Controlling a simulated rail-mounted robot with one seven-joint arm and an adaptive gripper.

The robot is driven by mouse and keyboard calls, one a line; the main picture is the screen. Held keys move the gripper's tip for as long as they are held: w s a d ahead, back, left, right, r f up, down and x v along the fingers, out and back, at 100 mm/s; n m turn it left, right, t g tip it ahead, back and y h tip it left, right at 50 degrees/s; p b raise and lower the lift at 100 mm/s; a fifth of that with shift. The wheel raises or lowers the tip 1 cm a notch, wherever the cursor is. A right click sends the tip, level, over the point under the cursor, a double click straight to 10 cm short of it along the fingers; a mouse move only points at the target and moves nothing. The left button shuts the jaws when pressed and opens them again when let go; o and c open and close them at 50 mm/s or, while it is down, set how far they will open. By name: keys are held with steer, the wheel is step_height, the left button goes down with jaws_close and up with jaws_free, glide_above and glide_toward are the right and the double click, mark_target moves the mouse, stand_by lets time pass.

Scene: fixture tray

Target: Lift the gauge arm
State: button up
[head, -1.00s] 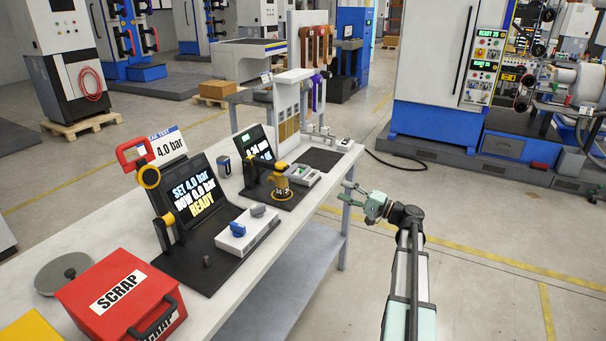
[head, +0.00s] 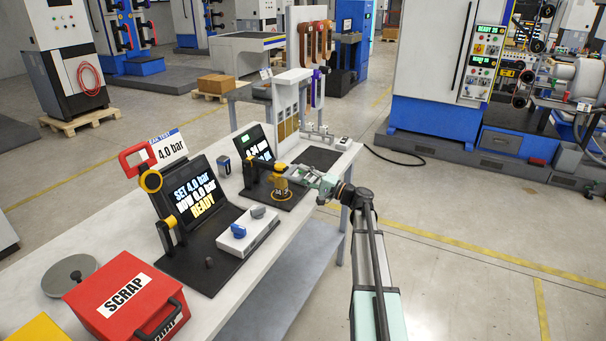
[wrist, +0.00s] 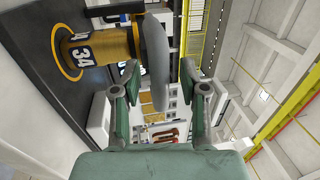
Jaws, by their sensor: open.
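The gauge station (head: 290,203) is a black base with a tilted screen, standing on the workbench. My gripper (head: 297,172) comes in from the right at the height of the arm's end. In the wrist view its fingers (wrist: 160,78) are open, one on each side of a grey rounded piece (wrist: 153,50). I cannot tell whether this piece belongs to the arm, or whether a finger touches it.
To the left, the leak-test station (head: 203,192) has a red-handled clamp and a screen. A red SCRAP box (head: 125,295) stands at the near left. A dark mat (head: 318,158) lies beyond the gauge.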

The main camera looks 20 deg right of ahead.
steer(key=shift+w+a, duration=0.1)
steer(key=shift+c, duration=0.3)
jaws_close()
steer(key=shift+r, duration=0.15)
